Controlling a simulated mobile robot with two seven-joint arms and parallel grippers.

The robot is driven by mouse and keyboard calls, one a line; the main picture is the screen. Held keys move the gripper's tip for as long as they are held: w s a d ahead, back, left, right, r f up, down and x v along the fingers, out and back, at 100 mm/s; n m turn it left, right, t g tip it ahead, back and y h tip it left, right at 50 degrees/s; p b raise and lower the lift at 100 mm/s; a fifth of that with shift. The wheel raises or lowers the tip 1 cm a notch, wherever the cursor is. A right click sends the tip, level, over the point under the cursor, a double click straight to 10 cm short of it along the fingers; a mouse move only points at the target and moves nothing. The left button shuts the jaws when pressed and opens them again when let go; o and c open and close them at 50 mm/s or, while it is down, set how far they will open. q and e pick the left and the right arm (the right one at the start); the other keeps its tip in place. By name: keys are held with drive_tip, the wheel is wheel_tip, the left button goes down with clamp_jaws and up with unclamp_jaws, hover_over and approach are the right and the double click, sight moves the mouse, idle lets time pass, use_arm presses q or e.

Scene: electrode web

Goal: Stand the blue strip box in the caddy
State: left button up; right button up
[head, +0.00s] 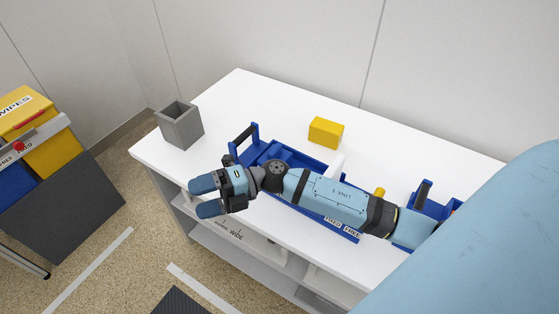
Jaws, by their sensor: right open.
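My right gripper (208,197) is open, with nothing seen between its blue-tipped fingers. It is over the front edge of the white table, left of a long blue tray with dark handles (312,155). My right forearm crosses over the tray and hides much of its inside. A second blue holder with a dark handle (426,203) is partly seen at the right, behind my arm. I cannot tell which of these is the caddy. No separate blue strip box can be made out. My left gripper is not in view.
A grey open-topped bin (181,126) stands at the table's left corner. A yellow box (326,132) sits behind the tray. The white table (235,95) is bare at the back. A cart with yellow boxes (50,150) stands at the far left, across a floor gap.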

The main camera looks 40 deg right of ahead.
drive_tip(key=s+d+f+m+t+h, duration=0.3)
drive_tip(key=s+f+m+h, duration=0.4)
drive_tip(key=m, duration=0.8)
drive_tip(key=s+d+f+m+t+h, duration=0.4)
drive_tip(key=s+f+m+h, duration=0.4)
drive_tip(key=f+m, duration=0.6)
drive_tip(key=shift+d+f+m, duration=0.3)
drive_tip(key=shift+d+m, duration=0.6)
drive_tip(key=shift+m, duration=0.1)
drive_tip(key=shift+r, duration=0.1)
